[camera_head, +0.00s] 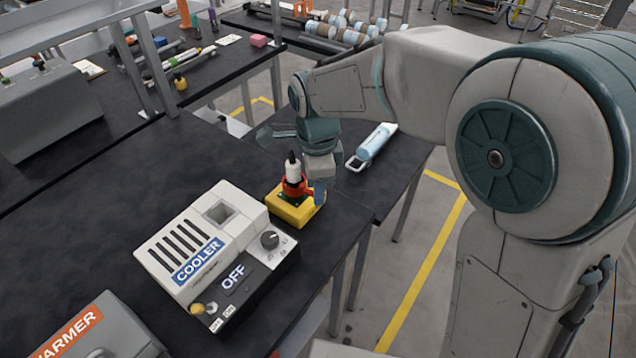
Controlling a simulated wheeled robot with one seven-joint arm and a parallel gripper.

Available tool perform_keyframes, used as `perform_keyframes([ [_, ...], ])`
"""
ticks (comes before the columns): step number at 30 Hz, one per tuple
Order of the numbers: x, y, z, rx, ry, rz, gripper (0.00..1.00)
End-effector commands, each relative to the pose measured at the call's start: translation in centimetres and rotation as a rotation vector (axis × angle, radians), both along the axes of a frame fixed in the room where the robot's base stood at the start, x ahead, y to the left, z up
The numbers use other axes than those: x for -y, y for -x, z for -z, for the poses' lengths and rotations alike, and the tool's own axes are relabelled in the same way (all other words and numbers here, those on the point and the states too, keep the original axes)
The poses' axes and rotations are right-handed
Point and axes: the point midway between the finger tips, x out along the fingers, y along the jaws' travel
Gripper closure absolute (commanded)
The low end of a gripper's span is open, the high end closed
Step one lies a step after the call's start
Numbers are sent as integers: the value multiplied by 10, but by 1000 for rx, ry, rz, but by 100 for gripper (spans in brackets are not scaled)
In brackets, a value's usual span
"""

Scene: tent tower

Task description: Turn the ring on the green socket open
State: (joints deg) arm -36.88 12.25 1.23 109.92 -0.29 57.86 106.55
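A yellow block (292,212) stands on the black table to the right of the cooler box. On top of it is a red ring (295,188), with only a little of the green socket (293,199) showing around it. A white upright part with a black tip (292,168) stands in the middle of the ring. My gripper (318,192) points down at the right side of the ring, very close to it. I cannot tell if it touches the ring. Its fingers are small and partly hidden, so their opening does not show.
A cooler box (165,250) reading OFF, with a dark knob (270,239), stands left of the yellow block. A warmer box (108,335) is at the lower left. A light-blue cylinder (373,142) lies behind my gripper.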

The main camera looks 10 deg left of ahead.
Motion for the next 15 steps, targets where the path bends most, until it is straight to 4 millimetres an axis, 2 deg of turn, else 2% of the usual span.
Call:
perform_keyframes([
  [5,0,-1,-4,1,0,1,65],
  [8,0,-1,-16,3,-2,1,65],
  [15,0,-1,-69,4,-3,1,65],
])
